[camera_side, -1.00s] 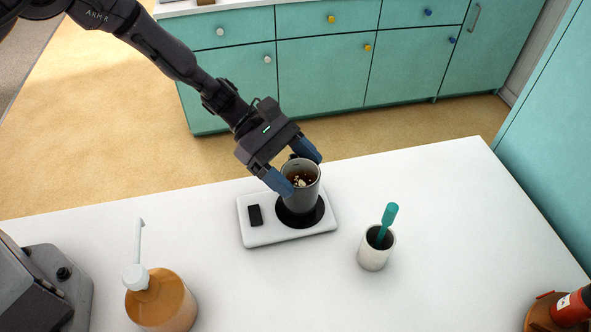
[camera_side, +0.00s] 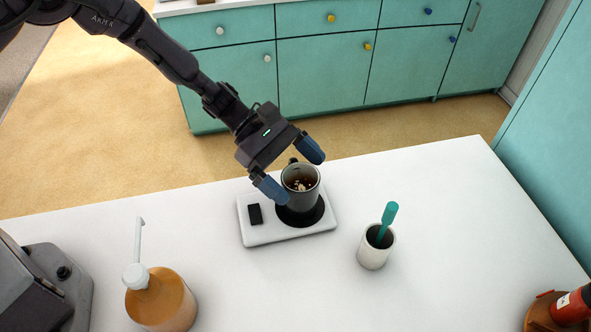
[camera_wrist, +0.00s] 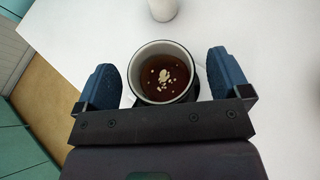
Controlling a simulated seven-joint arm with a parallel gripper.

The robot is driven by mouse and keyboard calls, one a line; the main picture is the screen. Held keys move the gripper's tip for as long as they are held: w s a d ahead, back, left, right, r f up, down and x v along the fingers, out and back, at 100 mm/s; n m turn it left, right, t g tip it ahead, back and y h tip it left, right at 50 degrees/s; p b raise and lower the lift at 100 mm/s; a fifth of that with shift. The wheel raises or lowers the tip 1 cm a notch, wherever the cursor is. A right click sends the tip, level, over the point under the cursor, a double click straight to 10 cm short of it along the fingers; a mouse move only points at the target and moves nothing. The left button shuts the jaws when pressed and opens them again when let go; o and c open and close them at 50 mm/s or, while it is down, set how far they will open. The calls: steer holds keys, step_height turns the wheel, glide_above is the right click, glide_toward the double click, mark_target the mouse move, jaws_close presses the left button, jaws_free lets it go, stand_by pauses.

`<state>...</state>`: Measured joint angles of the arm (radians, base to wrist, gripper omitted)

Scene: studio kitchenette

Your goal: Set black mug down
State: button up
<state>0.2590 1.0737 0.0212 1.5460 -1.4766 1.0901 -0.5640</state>
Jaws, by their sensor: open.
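The black mug (camera_side: 301,198) stands upright on the round dark plate of a white warmer (camera_side: 262,235). It holds a dark brown drink with pale bits floating on top. My gripper (camera_side: 290,170) is open, with one blue finger on each side of the mug near its rim. In the wrist view the mug (camera_wrist: 162,97) sits between the fingers of my gripper (camera_wrist: 163,82), with a gap on both sides. The mug's handle shows at its back in the side view, partly behind my gripper.
A white cup (camera_side: 373,250) with a teal-handled tool (camera_side: 388,219) stands to the right. An amber pump bottle (camera_side: 162,300) and a grey appliance (camera_side: 45,290) are at the front left. A red and orange object (camera_side: 566,309) is at the front right. The white counter (camera_side: 460,220) is largely clear between them.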

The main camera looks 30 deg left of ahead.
steer(key=s+v, duration=0.1)
steer(key=v, duration=1.1)
steer(key=s+a+r+m+y, duration=0.2)
steer(key=s+r+m, duration=0.2)
steer(key=r, duration=0.3)
steer(key=s+a+r+m+y, duration=0.3)
steer(key=r, duration=0.4)
steer(key=s+a+r+m+t+y, duration=0.3)
steer(key=s+a+m, duration=0.2)
steer(key=s, duration=0.2)
steer(key=s+a+r+m+t+y, duration=0.3)
steer(key=s+a+r+m+y, duration=0.1)
steer(key=s, duration=0.4)
steer(key=shift+s+a+m+y, duration=0.3)
steer(key=shift+s+a+m, duration=0.1)
steer(key=shift+a, duration=0.25)
